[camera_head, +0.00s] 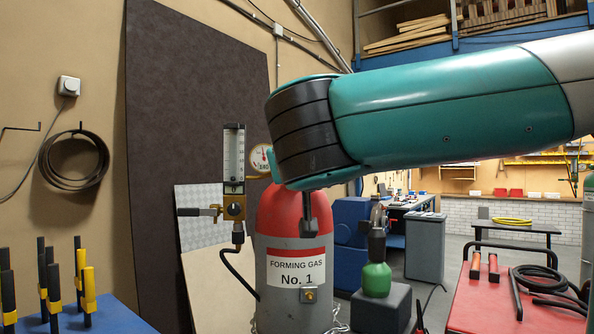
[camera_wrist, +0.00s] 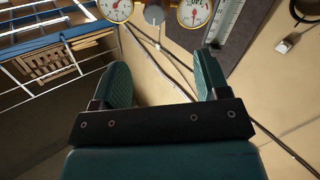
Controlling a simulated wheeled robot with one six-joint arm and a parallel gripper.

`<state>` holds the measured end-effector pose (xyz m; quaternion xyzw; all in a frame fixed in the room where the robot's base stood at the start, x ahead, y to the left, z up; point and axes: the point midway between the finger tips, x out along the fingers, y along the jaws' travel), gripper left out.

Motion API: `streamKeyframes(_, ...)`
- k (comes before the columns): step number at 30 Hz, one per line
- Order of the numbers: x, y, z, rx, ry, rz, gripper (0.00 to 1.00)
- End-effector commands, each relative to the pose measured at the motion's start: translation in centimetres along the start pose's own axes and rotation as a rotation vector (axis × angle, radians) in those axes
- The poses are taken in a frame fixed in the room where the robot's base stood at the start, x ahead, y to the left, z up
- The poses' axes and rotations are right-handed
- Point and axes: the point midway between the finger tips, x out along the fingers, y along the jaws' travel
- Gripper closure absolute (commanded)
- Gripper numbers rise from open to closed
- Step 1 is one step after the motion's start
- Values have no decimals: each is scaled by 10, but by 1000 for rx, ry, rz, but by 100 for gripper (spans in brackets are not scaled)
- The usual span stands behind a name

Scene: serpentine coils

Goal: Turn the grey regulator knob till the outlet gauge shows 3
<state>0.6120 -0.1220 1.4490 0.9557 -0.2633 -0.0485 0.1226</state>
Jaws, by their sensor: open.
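The grey regulator knob (camera_wrist: 153,15) shows at the top of the wrist view, between two round brass-rimmed gauges. One gauge (camera_wrist: 117,8) is on its left, the other gauge (camera_wrist: 196,12) on its right; both are cut by the frame edge. Their needles are too small to read surely. My gripper (camera_wrist: 163,75) is open and empty, its teal fingers spread wide, with the knob beyond them and not between them. In the head view one gauge (camera_head: 259,158) shows beside my dark wrist; the knob and most of my gripper are hidden behind it.
A flowmeter tube (camera_head: 233,155) with a side lever stands left of the gauge. The red-topped gas cylinder (camera_head: 290,293) is below my wrist. A dark panel (camera_head: 190,100) leans on the wall behind.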

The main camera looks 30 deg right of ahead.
Motion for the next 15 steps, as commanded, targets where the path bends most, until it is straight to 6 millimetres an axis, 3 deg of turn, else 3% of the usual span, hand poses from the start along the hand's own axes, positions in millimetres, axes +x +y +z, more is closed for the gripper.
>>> streamKeyframes(8,24,10,-9,0,21,40,32)
streamKeyframes(15,78,12,-12,-1,18,39,32)
